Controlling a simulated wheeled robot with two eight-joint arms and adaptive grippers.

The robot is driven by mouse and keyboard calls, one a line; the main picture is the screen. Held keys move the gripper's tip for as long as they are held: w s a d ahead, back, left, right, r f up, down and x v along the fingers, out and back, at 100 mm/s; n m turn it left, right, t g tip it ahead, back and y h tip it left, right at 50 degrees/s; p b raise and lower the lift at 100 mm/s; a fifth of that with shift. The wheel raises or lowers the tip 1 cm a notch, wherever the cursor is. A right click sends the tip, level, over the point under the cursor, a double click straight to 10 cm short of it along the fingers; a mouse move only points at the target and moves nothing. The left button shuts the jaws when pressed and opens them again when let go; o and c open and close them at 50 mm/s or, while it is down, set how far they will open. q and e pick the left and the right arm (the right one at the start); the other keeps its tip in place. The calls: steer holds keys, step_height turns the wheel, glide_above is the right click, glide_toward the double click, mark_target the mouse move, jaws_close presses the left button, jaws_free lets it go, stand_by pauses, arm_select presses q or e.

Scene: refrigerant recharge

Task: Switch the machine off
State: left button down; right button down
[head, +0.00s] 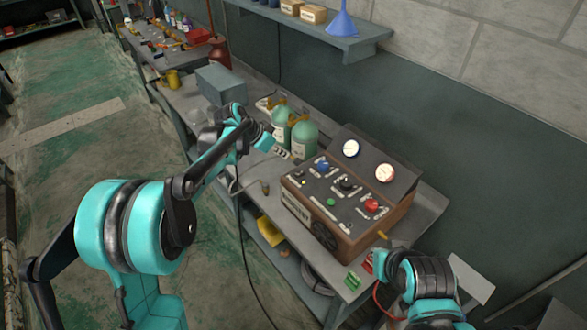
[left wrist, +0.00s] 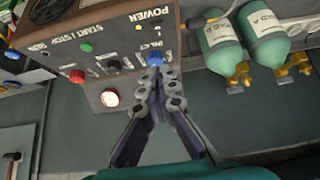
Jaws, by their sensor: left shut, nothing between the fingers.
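The machine (head: 300,205) is a brown box on the bench with a dark top panel and two round gauges. Its panel carries a blue knob (head: 322,166), a black knob (head: 346,185), a green button (head: 331,202) and a red knob (head: 371,206). My left gripper (head: 284,153) is shut and empty beside the panel's left end. In the left wrist view its fingertips (left wrist: 156,75) are close to the blue knob (left wrist: 154,59), near the POWER lettering; contact cannot be told. My right gripper is at the lower right, largely hidden by its arm.
Two green gas cylinders (head: 303,137) stand behind my left gripper, left of the machine. A grey box (head: 220,84) is further left on the bench. Small red and green items lie at the bench's front right. A shelf (head: 330,38) with a blue funnel (head: 342,22) hangs above.

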arm_select(q)
steer(key=b, duration=0.2)
glide_above(299, 175)
steer(key=f, duration=0.8)
steer(key=shift+s+a+f, duration=0.15)
steer(key=shift+a+f, duration=0.05)
steer(key=shift+a, duration=0.15)
steer(key=shift+s+a+f, duration=0.1)
steer(key=shift+a+f, duration=0.05)
steer(key=shift+f, duration=0.45)
steer(key=shift+s+a+f, duration=0.1)
steer(key=shift+a+f, duration=0.05)
steer(key=shift+f, duration=1)
steer(key=shift+s, duration=0.1)
steer(key=shift+a+f+b, duration=0.2)
steer(key=shift+f+b, duration=0.3)
steer(key=shift+b, duration=0.4)
steer(key=shift+s+t+h, duration=0.1)
steer(key=shift+t+h, duration=0.3)
steer(key=shift+r, duration=0.25)
